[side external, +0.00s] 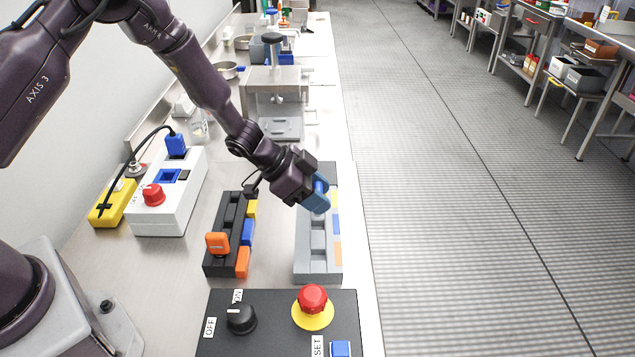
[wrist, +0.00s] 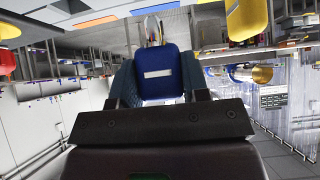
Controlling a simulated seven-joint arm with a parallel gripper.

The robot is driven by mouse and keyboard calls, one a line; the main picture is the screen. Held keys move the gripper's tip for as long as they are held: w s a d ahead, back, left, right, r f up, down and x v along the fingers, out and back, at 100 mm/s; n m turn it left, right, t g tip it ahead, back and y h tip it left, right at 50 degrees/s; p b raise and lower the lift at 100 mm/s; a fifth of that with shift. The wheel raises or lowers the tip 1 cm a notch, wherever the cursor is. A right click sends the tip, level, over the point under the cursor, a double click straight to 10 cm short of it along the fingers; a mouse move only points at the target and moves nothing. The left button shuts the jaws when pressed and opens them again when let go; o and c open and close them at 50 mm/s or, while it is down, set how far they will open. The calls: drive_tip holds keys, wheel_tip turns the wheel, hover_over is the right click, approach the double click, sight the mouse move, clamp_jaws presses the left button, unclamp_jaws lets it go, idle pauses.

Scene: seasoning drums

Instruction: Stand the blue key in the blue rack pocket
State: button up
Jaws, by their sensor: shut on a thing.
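My gripper (side external: 316,203) is shut on the blue key (wrist: 160,72), which has a white label. In the wrist view the key's head sits between the two fingers and its metal shaft (wrist: 153,30) points away from my gripper. In the side external view the fingers mostly hide the key. My gripper is over the far part of the grey rack (side external: 318,260), which has blue and orange labels on its right edge. The black rack (side external: 222,222) to the left has yellow, blue (side external: 247,232) and orange labels. I cannot tell whether the key touches the grey rack.
An orange key (side external: 217,243) stands in the black rack. A white box (side external: 165,210) with a red knob and blue socket stands at left beside a yellow box (side external: 108,208). A black control panel (side external: 270,335) with a red button (side external: 312,298) lies in front of the racks.

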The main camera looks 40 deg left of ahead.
drive_tip(key=shift+f, duration=0.6)
drive_tip(key=shift+f, duration=0.95)
idle(1.1)
drive_tip(key=shift+f, duration=0.35)
drive_tip(key=shift+f, duration=0.2)
drive_tip(key=o, duration=1)
drive_tip(key=v, duration=1.3)
